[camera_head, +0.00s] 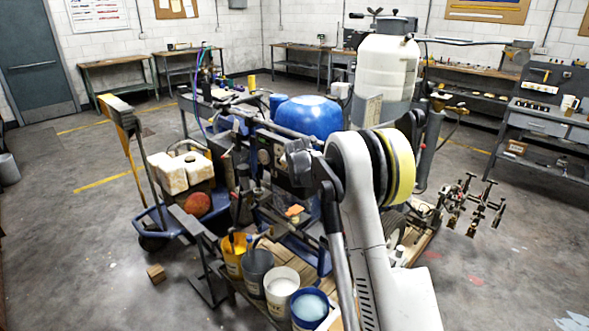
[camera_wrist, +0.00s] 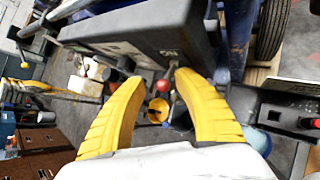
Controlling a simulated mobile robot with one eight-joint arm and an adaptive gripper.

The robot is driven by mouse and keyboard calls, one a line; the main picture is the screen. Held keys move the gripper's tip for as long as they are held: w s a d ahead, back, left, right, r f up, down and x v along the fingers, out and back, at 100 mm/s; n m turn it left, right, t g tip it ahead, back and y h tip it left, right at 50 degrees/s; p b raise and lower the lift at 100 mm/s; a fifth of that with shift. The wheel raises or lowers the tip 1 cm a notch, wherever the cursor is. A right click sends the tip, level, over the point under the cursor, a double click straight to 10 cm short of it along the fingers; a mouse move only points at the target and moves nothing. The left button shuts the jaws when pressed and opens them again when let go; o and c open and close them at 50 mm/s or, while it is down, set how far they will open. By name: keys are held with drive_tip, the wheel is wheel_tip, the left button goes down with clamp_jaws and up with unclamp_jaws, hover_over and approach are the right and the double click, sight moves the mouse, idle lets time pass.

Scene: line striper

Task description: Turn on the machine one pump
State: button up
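The machine's dark control box (camera_wrist: 135,32) fills the upper middle of the wrist view, with white "ON" lettering on it that appears turned over. A small red knob (camera_wrist: 163,87) and a thin metal lever (camera_wrist: 174,72) show just below the box edge. My gripper (camera_wrist: 160,80) has its two yellow fingers apart, with the red knob and lever between their tips. I cannot tell whether the right fingertip touches the lever. In the head view the line striper, with its blue dome (camera_head: 308,117), stands mid-floor; my arm hides part of it, and I cannot make out my gripper there.
Yellow (camera_head: 235,255), grey (camera_head: 256,272), white (camera_head: 281,290) and blue (camera_head: 310,306) buckets stand at the machine's front. A white tank (camera_head: 386,70) rises behind. A black box with a red button (camera_wrist: 312,123) lies right in the wrist view. Open floor (camera_head: 105,240) lies left.

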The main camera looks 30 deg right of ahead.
drive_tip(key=shift+s+d, duration=0.1)
drive_tip(key=v, duration=1.2)
